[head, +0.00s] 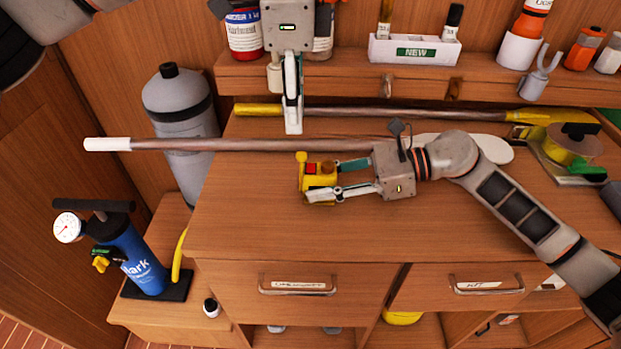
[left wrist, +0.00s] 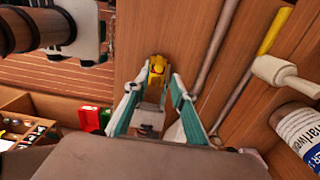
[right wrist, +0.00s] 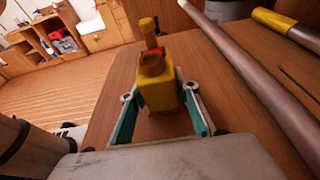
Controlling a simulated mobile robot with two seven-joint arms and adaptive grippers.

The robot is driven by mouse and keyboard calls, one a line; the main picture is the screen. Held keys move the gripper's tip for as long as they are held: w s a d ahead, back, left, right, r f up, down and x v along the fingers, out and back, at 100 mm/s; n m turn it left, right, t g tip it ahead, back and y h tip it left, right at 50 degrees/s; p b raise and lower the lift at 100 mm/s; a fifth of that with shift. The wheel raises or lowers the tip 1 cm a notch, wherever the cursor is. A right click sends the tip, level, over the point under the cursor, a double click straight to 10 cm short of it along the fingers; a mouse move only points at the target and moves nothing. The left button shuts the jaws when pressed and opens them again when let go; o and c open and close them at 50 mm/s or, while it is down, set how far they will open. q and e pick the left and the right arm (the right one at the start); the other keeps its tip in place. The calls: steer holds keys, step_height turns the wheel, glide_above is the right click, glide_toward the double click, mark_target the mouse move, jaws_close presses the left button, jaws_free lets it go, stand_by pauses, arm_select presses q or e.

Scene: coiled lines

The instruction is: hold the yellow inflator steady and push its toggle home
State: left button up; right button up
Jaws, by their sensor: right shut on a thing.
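The yellow inflator (head: 329,180) is over the bench top, a small yellow block with a red patch. My right gripper (head: 325,180) is shut on its sides. In the right wrist view the inflator (right wrist: 159,92) stands between the fingers. Its toggle (right wrist: 148,32), a yellow stem with a knob, sticks up at the far end; in the head view the toggle (head: 301,158) is at the upper left. My left gripper (head: 293,130) points down behind the inflator, apart from it and empty. In the left wrist view its fingers (left wrist: 155,85) are spread, with the inflator (left wrist: 157,66) beyond them.
A long pole with a white end (head: 108,144) lies behind the inflator and overhangs the bench at left. A yellow-ended pole (head: 258,110) lies farther back. A tape reel (head: 572,146) is at right. A blue pump (head: 142,262) and grey cylinder (head: 178,100) stand left. The front bench top is clear.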

steer(key=shift+f, duration=0.1)
arm_select(q)
step_height(320, 180, up, 7)
steer(key=shift+f, duration=0.15)
arm_select(e)
steer(key=o, duration=1.1)
steer(key=shift+c, duration=0.2)
steer(key=v, duration=1.2)
